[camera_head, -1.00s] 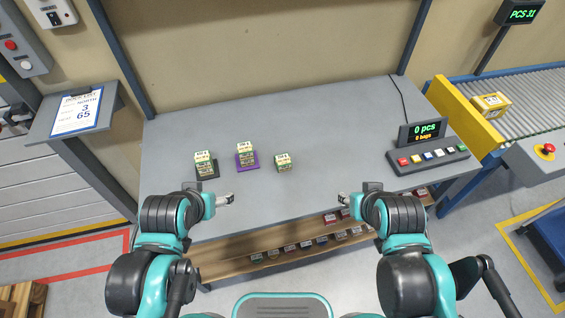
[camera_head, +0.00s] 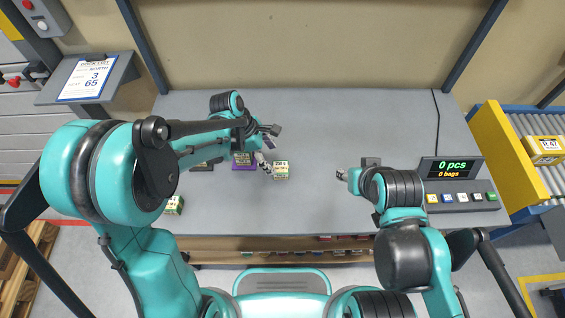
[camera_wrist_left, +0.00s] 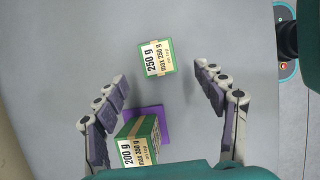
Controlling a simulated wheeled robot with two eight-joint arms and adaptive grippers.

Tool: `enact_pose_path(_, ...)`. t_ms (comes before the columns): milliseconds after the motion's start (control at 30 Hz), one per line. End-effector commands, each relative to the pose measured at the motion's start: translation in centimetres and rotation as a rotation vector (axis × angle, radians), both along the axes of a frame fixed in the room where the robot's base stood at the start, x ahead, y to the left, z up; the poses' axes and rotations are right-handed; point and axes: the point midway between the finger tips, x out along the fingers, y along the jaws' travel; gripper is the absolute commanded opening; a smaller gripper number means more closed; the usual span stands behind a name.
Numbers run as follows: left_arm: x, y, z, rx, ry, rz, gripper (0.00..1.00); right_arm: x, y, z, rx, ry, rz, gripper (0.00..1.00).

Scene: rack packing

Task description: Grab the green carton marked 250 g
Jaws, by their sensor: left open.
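The green carton marked 250 g (camera_head: 281,170) stands on the grey table, with a cream label on it. In the left wrist view this carton (camera_wrist_left: 158,57) shows its 250 g marking, just ahead of and between the fingertips, apart from both. My left gripper (camera_head: 268,146) is open and empty above the table, close to the carton; its spread fingers also show in the left wrist view (camera_wrist_left: 162,76). My right gripper (camera_head: 341,174) is to the right of the carton; its finger opening is too small to read.
A green carton marked 200 g (camera_wrist_left: 138,142) sits on a purple mat (camera_head: 243,163) left of the 250 g carton. Another carton (camera_head: 174,205) stands at the table's front left. My left arm partly hides a dark mat. A counter display (camera_head: 449,168) with buttons stands at the right.

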Motion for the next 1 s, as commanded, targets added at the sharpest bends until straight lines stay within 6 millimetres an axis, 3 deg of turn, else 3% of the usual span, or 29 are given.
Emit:
enact_pose_path(367,0.2,-1.5,-3.5,-0.006,0.019,0.019,0.71,0.0,0.0,-1.4,0.000,0.000,0.000,0.40)
enact_pose_path(633,0.6,-3.1,-7.1,-0.004,0.017,0.018,0.71,0.0,0.0,-3.4,0.000,0.000,0.000,0.40)
enact_pose_path(900,0.6,-3.3,-7.4,-0.004,0.015,0.020,0.71,0.0,0.0,-3.4,0.000,0.000,0.000,0.40)
enact_pose_path(1000,0.6,-3.3,-7.4,-0.004,0.015,0.020,0.47,0.0,0.0,-3.4,0.000,0.000,0.000,0.40)
